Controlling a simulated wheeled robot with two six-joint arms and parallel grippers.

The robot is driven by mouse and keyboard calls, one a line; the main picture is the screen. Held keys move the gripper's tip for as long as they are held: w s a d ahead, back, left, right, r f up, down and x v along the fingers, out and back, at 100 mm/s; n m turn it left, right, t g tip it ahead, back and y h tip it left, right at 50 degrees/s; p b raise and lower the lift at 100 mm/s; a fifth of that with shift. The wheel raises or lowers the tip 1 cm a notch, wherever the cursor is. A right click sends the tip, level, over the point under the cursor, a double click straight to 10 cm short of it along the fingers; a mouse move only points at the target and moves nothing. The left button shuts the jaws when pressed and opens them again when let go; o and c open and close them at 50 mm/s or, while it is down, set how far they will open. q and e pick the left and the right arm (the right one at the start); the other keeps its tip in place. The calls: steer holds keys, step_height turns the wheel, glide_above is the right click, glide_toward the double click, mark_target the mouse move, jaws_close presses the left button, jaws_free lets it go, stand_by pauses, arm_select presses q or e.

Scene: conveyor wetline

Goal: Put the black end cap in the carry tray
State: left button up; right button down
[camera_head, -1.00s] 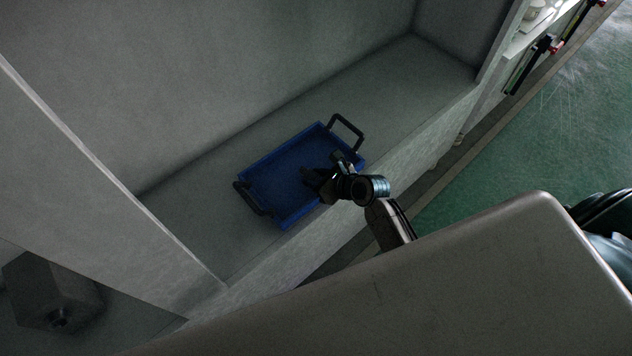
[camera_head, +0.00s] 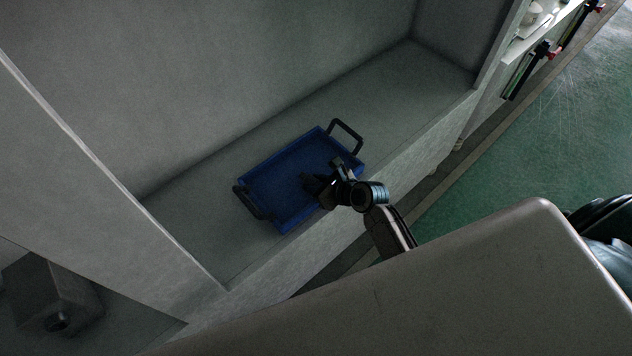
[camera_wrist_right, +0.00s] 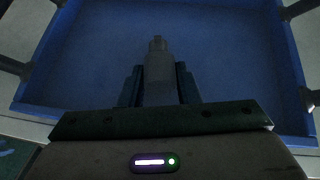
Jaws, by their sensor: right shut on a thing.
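The carry tray (camera_head: 262,165) is a blue shallow tray with black handles at its two short ends, lying in a grey recess. It also fills most of the right wrist view (camera_wrist_right: 235,60). My right gripper (camera_head: 313,184) is over the tray's interior, near its front side. In the right wrist view my right gripper (camera_wrist_right: 158,78) is shut on a dark grey piece with a narrow tip, which I take as the black end cap (camera_wrist_right: 158,62). The tray floor shows beyond it; I cannot tell whether the cap touches it. My left gripper is out of view.
Grey walls (camera_head: 250,60) enclose the recess behind and beside the tray. A raised front edge (camera_head: 420,150) runs under my right arm. Bare recess floor (camera_head: 380,90) lies right of the tray. A dark grey block (camera_head: 55,290) is at the lower left.

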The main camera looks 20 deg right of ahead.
steer(key=c, duration=1.1)
jaws_free()
steer(key=shift+s+f, duration=0.35)
steer(key=shift+f, duration=0.45)
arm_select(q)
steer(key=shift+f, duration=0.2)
arm_select(e)
steer(key=shift+r, duration=0.1)
steer(key=shift+w+r, duration=0.1)
steer(key=shift+r, duration=0.15)
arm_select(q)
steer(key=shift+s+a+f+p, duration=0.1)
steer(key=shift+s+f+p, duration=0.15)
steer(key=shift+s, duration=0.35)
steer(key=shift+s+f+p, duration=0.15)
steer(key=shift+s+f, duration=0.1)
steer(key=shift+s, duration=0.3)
arm_select(e)
steer(key=v, duration=0.8)
steer(key=r+v, duration=0.1)
steer(key=v, duration=0.3)
steer(key=shift+w+r, duration=0.1)
steer(key=shift+w, duration=0.2)
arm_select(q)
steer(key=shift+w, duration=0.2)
